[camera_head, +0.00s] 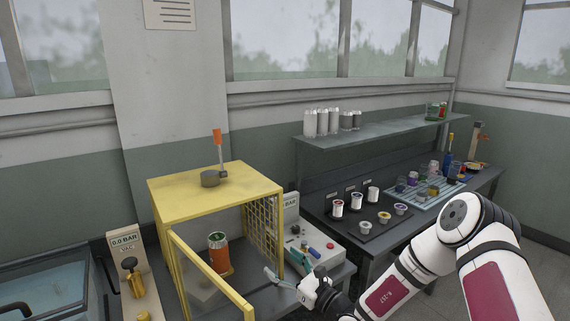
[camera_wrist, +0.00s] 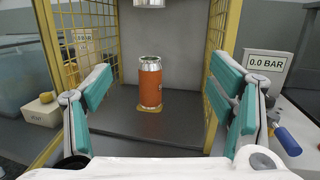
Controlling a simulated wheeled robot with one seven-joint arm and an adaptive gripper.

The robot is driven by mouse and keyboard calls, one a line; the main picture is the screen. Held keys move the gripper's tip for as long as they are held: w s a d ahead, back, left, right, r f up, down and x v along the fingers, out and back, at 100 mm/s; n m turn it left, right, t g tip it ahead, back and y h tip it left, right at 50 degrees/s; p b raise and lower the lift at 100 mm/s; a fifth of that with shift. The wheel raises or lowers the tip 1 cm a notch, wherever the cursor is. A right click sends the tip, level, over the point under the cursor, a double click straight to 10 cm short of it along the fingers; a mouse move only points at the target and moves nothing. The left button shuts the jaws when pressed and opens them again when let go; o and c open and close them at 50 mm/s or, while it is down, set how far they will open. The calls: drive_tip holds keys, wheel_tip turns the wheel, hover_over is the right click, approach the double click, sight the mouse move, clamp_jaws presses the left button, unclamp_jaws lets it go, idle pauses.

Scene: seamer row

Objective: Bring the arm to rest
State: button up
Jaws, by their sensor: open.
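My gripper (camera_head: 287,284) is at the open front of a yellow cage (camera_head: 215,181), in the lower middle of the head view. In the wrist view my gripper (camera_wrist: 160,109) shows its two teal-padded fingers spread wide with nothing between them. An orange can (camera_wrist: 150,88) with a silver top stands upright inside the cage, ahead of and apart from the fingers. The can also shows in the head view (camera_head: 219,256). My white arm reaches in from the lower right.
The cage's yellow-framed door (camera_head: 205,280) stands open at the front left. A control panel with a gauge sign (camera_head: 292,206) is right of the cage. A workbench holds cups on a dark mat (camera_head: 375,226), with a shelf (camera_head: 375,131) above. A water tank (camera_head: 45,284) is at left.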

drive_tip(key=s+a+r+n+g+y+b, duration=0.2)
drive_tip(key=s+a+r+n+g+y, duration=0.25)
drive_tip(key=s+r+n+g, duration=0.4)
drive_tip(key=s+r+n+g+h+b, duration=0.2)
drive_tip(key=s+r+n+g+h, duration=0.25)
drive_tip(key=s+n+g, duration=0.4)
drive_tip(key=s+d+n+t+h+b, duration=0.3)
drive_tip(key=s+d+h, duration=0.4)
drive_tip(key=d, duration=0.4)
drive_tip(key=s+d+n+t+h+b, duration=0.3)
drive_tip(key=s+d+n+h, duration=0.3)
drive_tip(key=d, duration=0.6)
drive_tip(key=s+t+h, duration=0.1)
drive_tip(key=s, duration=0.1)
drive_tip(key=shift+s+d+r+n, duration=0.3)
drive_tip(key=shift+s+r, duration=0.05)
drive_tip(key=shift+c, duration=0.5)
